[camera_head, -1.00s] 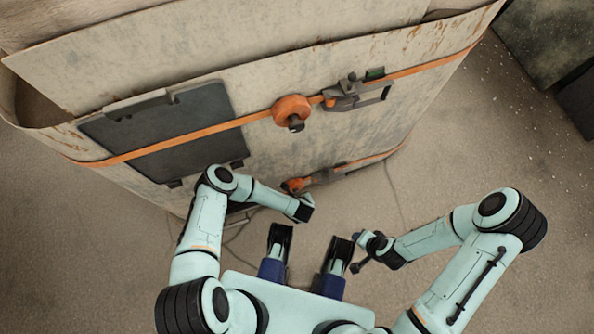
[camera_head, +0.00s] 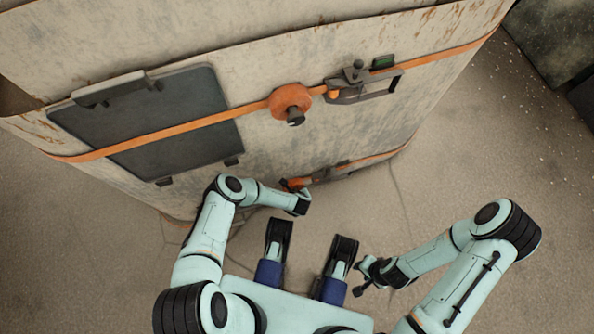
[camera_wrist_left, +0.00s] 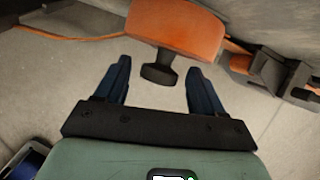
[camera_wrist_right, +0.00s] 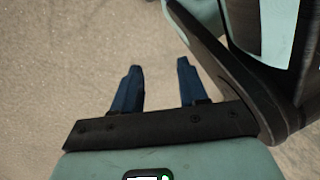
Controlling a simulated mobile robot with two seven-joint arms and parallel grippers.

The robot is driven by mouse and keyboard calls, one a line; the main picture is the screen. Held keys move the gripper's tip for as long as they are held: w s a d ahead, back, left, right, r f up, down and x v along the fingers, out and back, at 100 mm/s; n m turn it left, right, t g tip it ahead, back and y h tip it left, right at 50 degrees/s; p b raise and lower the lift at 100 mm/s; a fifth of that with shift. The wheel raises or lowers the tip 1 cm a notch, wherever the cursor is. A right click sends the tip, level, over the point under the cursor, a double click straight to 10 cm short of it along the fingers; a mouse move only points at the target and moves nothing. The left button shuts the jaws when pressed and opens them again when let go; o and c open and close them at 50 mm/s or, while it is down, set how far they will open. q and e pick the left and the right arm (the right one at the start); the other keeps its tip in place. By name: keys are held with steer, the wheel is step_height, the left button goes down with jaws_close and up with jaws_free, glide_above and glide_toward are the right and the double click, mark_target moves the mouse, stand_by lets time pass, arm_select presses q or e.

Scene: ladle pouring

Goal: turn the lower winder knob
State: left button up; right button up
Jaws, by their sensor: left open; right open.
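The lower winder (camera_head: 294,184) is an orange drum on the lower strap of the big pale container, partly hidden by my left arm in the head view. In the left wrist view the orange drum (camera_wrist_left: 178,28) fills the top middle, with its black knob (camera_wrist_left: 159,72) pointing towards me. My left gripper (camera_wrist_left: 160,64) is open, with one blue finger on each side of the knob and visible gaps to it; it does not grip the knob. My right gripper (camera_wrist_right: 160,68) is open and empty above bare floor.
The upper winder (camera_head: 290,101) sits on the upper orange strap, beside a latch (camera_head: 363,86). A dark panel (camera_head: 150,120) is on the container's left. A dark buckle (camera_wrist_left: 283,72) sits right of the drum. Thin cords lie on the open floor (camera_head: 445,160).

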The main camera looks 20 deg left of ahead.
arm_select(q)
steer(key=c, duration=1.1)
steer(key=shift+o, duration=0.2)
steer(key=shift+d+y, duration=0.1)
steer(key=shift+y, duration=0.2)
arm_select(e)
steer(key=shift+s+f, duration=0.1)
arm_select(q)
steer(key=shift+w+d+g+y+b, duration=0.1)
steer(key=shift+g+y+b, duration=0.2)
steer(key=shift+g+y, duration=0.1)
steer(key=g+y, duration=0.1)
steer(key=y, duration=0.1)
steer(key=m+g+y+b, duration=0.1)
steer(key=y, duration=0.1)
steer(key=shift+d+f, duration=0.15)
steer(key=shift+d, duration=0.05)
arm_select(e)
steer(key=s, duration=0.1)
steer(key=s+f, duration=0.1)
steer(key=s+g, duration=0.1)
steer(key=shift+s+d+f, duration=0.1)
steer(key=shift+d+f, duration=0.1)
steer(key=shift+f, duration=0.05)
arm_select(q)
steer(key=shift+m+g, duration=0.3)
steer(key=shift+g, duration=0.1)
